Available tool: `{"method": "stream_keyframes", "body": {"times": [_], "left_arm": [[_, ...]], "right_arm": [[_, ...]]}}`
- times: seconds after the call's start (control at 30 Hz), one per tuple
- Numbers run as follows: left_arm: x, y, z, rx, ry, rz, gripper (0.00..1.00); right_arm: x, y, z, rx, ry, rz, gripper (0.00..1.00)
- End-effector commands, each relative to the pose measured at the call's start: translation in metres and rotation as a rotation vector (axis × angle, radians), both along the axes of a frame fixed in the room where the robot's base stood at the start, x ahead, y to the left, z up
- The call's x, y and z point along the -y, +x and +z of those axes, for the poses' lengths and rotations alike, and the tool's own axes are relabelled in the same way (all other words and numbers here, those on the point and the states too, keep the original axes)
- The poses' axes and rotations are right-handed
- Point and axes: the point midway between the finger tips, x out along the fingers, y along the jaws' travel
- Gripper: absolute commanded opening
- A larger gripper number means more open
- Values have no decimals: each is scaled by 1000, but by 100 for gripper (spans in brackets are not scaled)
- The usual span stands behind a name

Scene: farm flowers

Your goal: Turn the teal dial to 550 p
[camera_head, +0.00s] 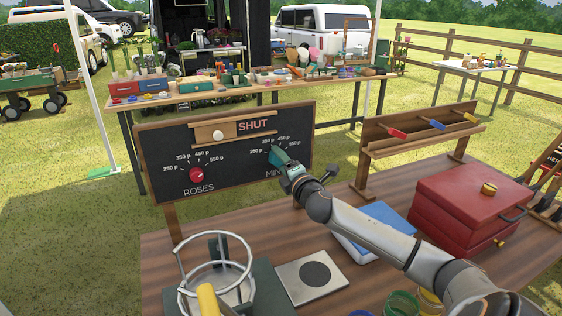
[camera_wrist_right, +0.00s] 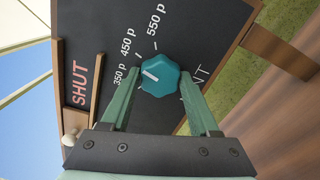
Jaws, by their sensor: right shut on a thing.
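The teal dial (camera_wrist_right: 161,76) sits on the blackboard under the word SHUT, with 350 p, 450 p and 550 p labels around it in the right wrist view. Its white mark points between the 350 p and 450 p labels, away from 550 p. My right gripper (camera_wrist_right: 163,88) has its two green fingers on either side of the dial and is shut on it. In the head view the right gripper (camera_head: 282,161) hides most of the dial and part of its lettering. My left gripper is not in view.
A red dial (camera_head: 197,174) marked ROSES is on the same blackboard (camera_head: 160,150). A wooden slider plate (camera_head: 205,133) is above. A wire holder (camera_head: 215,265), a flat plate with a dark disc (camera_head: 296,290) and a red box (camera_head: 455,208) stand on the table.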

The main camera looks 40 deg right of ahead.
Motion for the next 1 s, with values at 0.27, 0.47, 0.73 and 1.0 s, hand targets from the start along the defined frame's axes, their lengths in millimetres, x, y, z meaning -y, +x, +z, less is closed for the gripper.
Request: {"method": "stream_keyframes", "body": {"times": [0.27, 0.47, 0.73, 1.0], "left_arm": [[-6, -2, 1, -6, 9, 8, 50], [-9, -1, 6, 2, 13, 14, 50], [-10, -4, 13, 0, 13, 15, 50], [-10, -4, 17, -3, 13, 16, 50]], "right_arm": [[0, 0, 0, 79, 255, -1, 6], [0, 0, 1, 136, 431, -1, 6], [0, 0, 1, 198, 628, -1, 6], [0, 0, 1, 236, 743, -1, 6]]}}
